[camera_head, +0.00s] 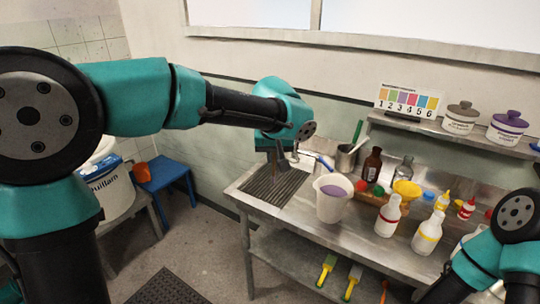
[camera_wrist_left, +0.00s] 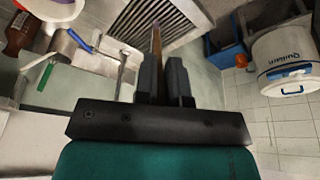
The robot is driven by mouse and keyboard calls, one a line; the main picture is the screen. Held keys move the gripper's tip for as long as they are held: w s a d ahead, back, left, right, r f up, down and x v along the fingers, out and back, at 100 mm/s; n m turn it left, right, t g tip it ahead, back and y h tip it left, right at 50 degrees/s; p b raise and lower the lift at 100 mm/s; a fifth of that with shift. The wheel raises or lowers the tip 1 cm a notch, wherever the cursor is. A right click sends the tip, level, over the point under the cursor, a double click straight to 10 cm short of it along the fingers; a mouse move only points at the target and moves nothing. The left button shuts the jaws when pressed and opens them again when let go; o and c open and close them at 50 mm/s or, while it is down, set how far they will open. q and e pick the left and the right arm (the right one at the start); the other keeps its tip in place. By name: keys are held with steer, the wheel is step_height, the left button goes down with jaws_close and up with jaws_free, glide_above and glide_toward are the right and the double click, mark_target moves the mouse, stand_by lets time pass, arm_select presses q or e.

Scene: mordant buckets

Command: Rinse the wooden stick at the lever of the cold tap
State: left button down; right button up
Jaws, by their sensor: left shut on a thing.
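My left gripper (camera_head: 277,158) is over the ribbed drain grate (camera_head: 257,186) at the left end of the metal bench. It is shut on the wooden stick (camera_wrist_left: 156,42), a brown stick that points away from the fingers over the grate in the left wrist view. The cold tap's blue lever (camera_head: 326,163) is just right of the gripper; the lever also shows in the left wrist view (camera_wrist_left: 79,40), left of the stick and apart from it. The tap body is partly hidden by my gripper. My right gripper is out of view.
A white bucket of purple liquid (camera_head: 333,201) stands right of the grate. A metal pot (camera_head: 346,160), brown bottle (camera_head: 372,166) and several squeeze bottles crowd the bench farther right. A blue stool (camera_head: 166,174) and a lidded white bucket (camera_head: 109,185) stand on the left.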

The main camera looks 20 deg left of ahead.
arm_select(q)
steer(key=shift+w+a, duration=0.15)
steer(key=w+a, duration=0.3)
steer(key=w, duration=1)
steer(key=shift+a, duration=0.4)
stand_by(0.3)
steer(key=shift+w+d, duration=0.1)
steer(key=shift+d, duration=0.05)
stand_by(0.5)
steer(key=shift+w+d, duration=0.1)
steer(key=shift+d, duration=0.25)
steer(key=shift+a, duration=0.15)
stand_by(0.4)
steer(key=shift+a, duration=0.3)
steer(key=shift+d, duration=0.1)
stand_by(0.5)
